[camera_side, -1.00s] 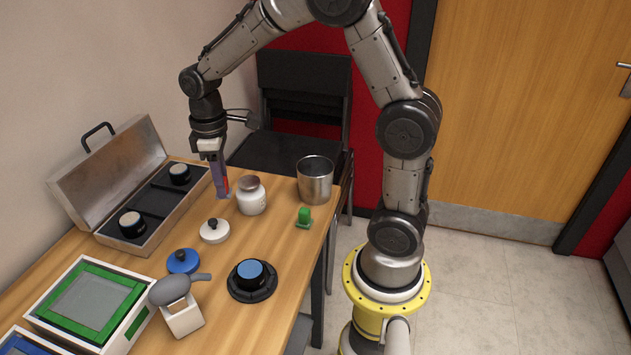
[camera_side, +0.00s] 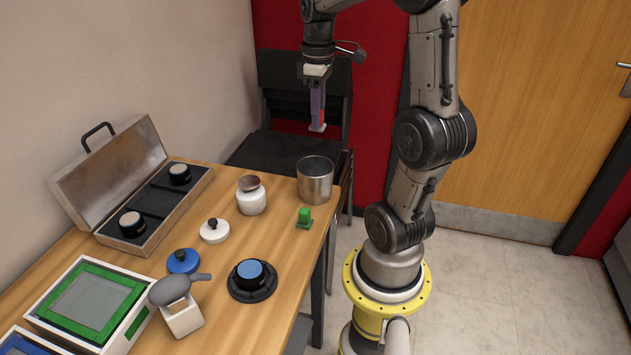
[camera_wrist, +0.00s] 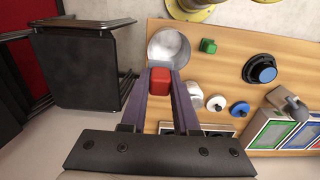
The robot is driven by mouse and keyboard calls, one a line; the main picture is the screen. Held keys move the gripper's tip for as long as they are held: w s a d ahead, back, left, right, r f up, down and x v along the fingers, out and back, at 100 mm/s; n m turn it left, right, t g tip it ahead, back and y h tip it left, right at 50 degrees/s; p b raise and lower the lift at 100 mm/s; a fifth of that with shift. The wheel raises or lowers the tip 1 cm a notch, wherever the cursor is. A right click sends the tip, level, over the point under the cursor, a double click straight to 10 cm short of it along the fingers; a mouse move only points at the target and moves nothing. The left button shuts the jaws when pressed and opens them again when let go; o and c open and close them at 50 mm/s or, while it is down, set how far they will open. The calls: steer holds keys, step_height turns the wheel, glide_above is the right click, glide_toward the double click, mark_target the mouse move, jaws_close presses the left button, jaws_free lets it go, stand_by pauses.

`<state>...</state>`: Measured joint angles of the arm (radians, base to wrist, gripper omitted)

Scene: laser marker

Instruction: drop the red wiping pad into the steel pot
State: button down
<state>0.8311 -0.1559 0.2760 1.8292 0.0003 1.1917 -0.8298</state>
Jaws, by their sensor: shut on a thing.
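My gripper (camera_side: 317,125) is shut on the red wiping pad and holds it in the air above the steel pot (camera_side: 314,182). In the wrist view the red pad (camera_wrist: 160,81) sits between the two fingertips of my gripper (camera_wrist: 161,84), and the pot (camera_wrist: 169,45) shows just beyond it. The pot is open at the top and stands upright near the table's far right corner. In the side view the fingers hide most of the pad; a bit of red (camera_side: 323,116) shows.
A white jar (camera_side: 251,197) and a green block (camera_side: 304,219) stand close to the pot. White and blue lids, a blue-topped round device (camera_side: 252,279), an open case (camera_side: 135,190) and framed trays are on the table. A black chair (camera_side: 290,110) stands behind the table.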

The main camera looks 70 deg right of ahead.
steer(key=shift+f, duration=2.6)
steer(key=c, duration=0.6)
jaws_free()
step_height(320, 180, up, 14)
steer(key=shift+f, duration=0.1)
steer(key=shift+w+a, duration=0.1)
